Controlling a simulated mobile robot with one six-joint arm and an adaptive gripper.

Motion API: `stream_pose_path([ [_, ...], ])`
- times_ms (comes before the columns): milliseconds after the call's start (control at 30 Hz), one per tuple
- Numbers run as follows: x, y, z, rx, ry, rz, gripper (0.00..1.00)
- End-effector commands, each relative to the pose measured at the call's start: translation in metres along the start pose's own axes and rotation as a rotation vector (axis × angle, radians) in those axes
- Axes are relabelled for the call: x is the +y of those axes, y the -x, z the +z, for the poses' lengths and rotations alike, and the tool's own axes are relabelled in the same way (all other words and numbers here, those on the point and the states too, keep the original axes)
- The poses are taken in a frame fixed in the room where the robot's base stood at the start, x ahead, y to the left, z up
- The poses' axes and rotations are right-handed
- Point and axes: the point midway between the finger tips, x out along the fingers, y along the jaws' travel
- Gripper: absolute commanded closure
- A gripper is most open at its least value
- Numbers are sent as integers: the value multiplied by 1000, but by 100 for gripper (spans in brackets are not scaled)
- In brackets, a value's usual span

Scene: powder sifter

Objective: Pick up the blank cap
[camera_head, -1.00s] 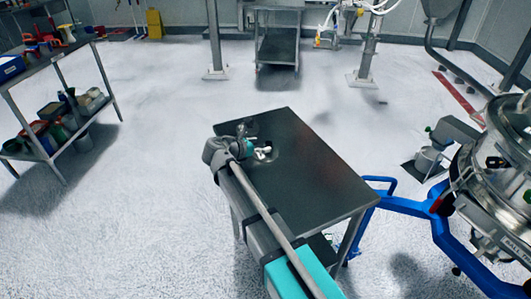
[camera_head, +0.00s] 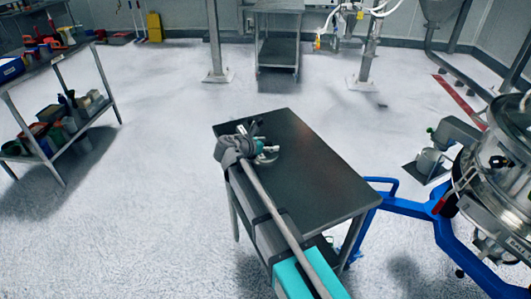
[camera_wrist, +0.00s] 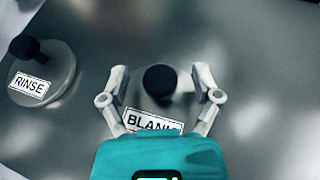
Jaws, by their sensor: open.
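The blank cap (camera_wrist: 160,84) shows in the wrist view as a black round knob above a white label reading "BLANK", partly cut off by my gripper body. Its disc is hard to tell from the grey table top. My gripper (camera_wrist: 162,74) is open, with one pale finger on each side of the knob and a gap to both. In the head view my gripper (camera_head: 268,153) is over the far left part of the dark table (camera_head: 315,180); the blank cap cannot be made out there.
A second cap (camera_wrist: 62,80) with a black knob and a "RINSE" label lies left of my gripper in the wrist view. The table's right half is clear. A steel machine (camera_head: 500,180) on a blue frame (camera_head: 445,225) stands right; a loaded shelf (camera_head: 75,125) stands left.

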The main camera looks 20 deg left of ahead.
Motion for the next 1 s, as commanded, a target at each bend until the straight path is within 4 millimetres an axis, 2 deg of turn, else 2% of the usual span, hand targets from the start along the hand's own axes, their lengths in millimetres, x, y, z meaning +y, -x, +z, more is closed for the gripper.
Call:
stream_pose_path([
  [67,0,0,0,0,0,0,23],
  [400,0,0,0,0,0,0,86],
  [500,0,0,0,0,0,0,100],
  [1000,0,1,4,0,0,-1,100],
])
